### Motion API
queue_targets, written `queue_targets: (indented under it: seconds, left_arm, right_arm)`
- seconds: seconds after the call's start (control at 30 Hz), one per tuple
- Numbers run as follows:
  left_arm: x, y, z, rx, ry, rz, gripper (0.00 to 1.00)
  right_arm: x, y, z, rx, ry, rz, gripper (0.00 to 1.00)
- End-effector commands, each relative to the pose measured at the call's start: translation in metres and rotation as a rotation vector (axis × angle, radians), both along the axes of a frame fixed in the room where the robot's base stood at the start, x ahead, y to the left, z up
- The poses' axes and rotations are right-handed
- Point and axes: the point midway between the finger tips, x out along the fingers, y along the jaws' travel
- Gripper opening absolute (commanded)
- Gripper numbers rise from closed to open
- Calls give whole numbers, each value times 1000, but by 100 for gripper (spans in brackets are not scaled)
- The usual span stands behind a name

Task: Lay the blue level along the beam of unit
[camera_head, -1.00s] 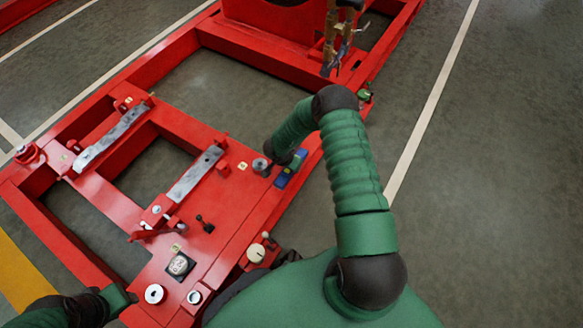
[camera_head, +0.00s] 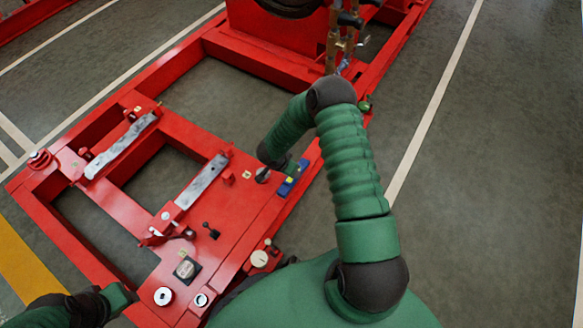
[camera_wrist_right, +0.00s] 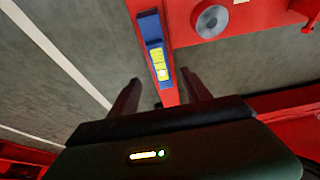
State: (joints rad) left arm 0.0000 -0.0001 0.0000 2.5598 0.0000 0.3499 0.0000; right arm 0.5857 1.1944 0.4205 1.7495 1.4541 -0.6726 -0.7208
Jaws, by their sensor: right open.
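The blue level (camera_head: 293,179), with yellow on it, lies on the right-hand part of the red frame (camera_head: 222,222) in the head view. In the right wrist view the level (camera_wrist_right: 152,38) lies lengthwise along a narrow red strip, its near end just beyond the fingertips. My right gripper (camera_wrist_right: 161,83) is open and empty, with one finger to each side of the level's line. In the head view its fingers are hidden. My left gripper (camera_head: 122,297) is at the lower left by the frame's edge; its fingers cannot be made out.
Two pale grey bars (camera_head: 122,146) (camera_head: 202,181) lie on the red frame's crossbeams. A round grey disc (camera_wrist_right: 211,21) is right of the level in the wrist view. A square gauge (camera_head: 187,268) and several knobs stand at the near end. Open floor lies to the right.

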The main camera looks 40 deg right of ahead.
Motion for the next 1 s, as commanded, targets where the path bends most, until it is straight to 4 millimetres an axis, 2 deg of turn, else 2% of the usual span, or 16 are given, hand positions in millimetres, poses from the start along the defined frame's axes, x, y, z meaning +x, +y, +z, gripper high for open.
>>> queue_targets:
  seconds: [0.03, 0.13, 0.17, 0.23, 0.27, 0.33, 0.37, 0.4, 0.47, 0.5, 0.57, 0.63, 0.7, 0.73, 0.83, 1.0]
  left_arm:
    - [0, 0, 9, 0, 0, 0, 36]
    - [0, 0, 12, 0, 0, 0, 36]
    - [0, 0, 12, 0, 0, 0, 36]
    - [0, 0, 11, 0, 0, 0, 36]
    - [0, 0, 11, 0, 0, 0, 36]
    - [0, 0, 11, 0, 1, 0, 36]
    - [0, 0, 11, 0, 1, 0, 36]
    - [0, 0, 11, 0, 1, 0, 36]
    - [0, 0, 10, 0, 1, 0, 36]
    - [0, 0, 10, 0, 1, 0, 36]
    - [0, 0, 10, 0, 1, 0, 36]
    - [0, 0, 10, 0, 1, 0, 36]
    - [0, 0, 10, 0, 1, 0, 36]
    - [0, 0, 10, 0, 0, 0, 36]
    - [0, 0, 10, 0, 0, 0, 36]
    - [0, 0, 10, 0, 0, 0, 36]
  right_arm:
    - [-1, 3, 12, 0, 0, 1, 56]
    - [0, 7, 19, -1, -4, 7, 56]
    - [3, 8, 24, -4, -13, 22, 56]
    - [20, 17, 44, -12, -65, 106, 56]
    - [31, 23, 59, -17, -100, 165, 56]
    - [56, 53, 103, -13, -183, 359, 56]
    - [61, 71, 124, -3, -210, 456, 56]
    - [61, 98, 152, 14, -231, 592, 56]
    - [43, 137, 188, 46, -224, 787, 56]
    - [22, 158, 207, 68, -196, 902, 56]
    - [-17, 179, 228, 94, -127, 1043, 56]
    - [-63, 190, 244, 109, -34, 1160, 56]
    - [-100, 190, 252, 109, 48, 1231, 56]
    - [-112, 189, 254, 108, 75, 1249, 56]
    - [-134, 185, 257, 104, 131, 1282, 56]
    - [-137, 184, 257, 104, 142, 1285, 56]
